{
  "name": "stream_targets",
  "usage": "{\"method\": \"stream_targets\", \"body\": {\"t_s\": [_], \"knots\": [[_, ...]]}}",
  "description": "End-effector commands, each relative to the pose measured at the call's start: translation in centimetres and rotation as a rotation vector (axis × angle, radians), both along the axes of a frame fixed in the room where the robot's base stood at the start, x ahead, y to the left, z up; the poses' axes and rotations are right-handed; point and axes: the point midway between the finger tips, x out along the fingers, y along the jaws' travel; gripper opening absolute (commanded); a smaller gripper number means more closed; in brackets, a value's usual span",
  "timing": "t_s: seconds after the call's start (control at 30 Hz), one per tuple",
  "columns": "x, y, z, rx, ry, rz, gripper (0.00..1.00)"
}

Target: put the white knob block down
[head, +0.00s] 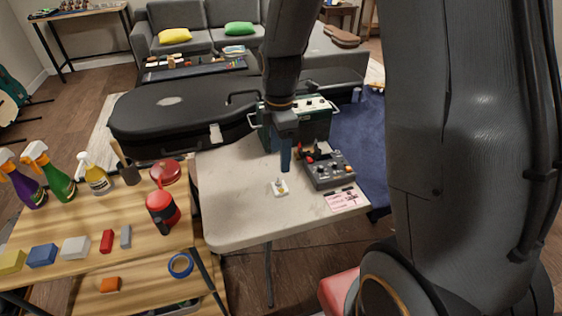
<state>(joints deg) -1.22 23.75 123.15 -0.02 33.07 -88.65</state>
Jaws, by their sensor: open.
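The white knob block (280,188), a small white piece with a knob on top, sits on the pale folding table (228,213), left of the grey control box. My gripper (285,168) points down just behind the block and a little above it in the picture. It is open and looks empty, with a visible gap to the block. The fingers are seen almost edge-on, so their spacing is hard to judge.
The grey control box (329,170) stands close to the right of my gripper, with a pink card (342,201) in front. A green case (300,113) stands behind. The table's left and front parts are clear. A wooden bench (100,222) with bottles adjoins at left.

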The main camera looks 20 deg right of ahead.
Motion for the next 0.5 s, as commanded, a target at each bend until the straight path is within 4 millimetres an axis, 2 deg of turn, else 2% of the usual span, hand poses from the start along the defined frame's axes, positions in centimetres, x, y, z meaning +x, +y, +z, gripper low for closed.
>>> {"method": "stream_targets", "body": {"t_s": [0.17,0.27,0.5], "knots": [[-1.3,-0.1,0.9,0.001,-0.007,-0.139,0.6],[-3.2,-0.3,1.7,0.003,-0.017,-0.343,0.6],[-8.9,-0.7,3.4,0.021,-0.039,-0.953,0.6]]}}
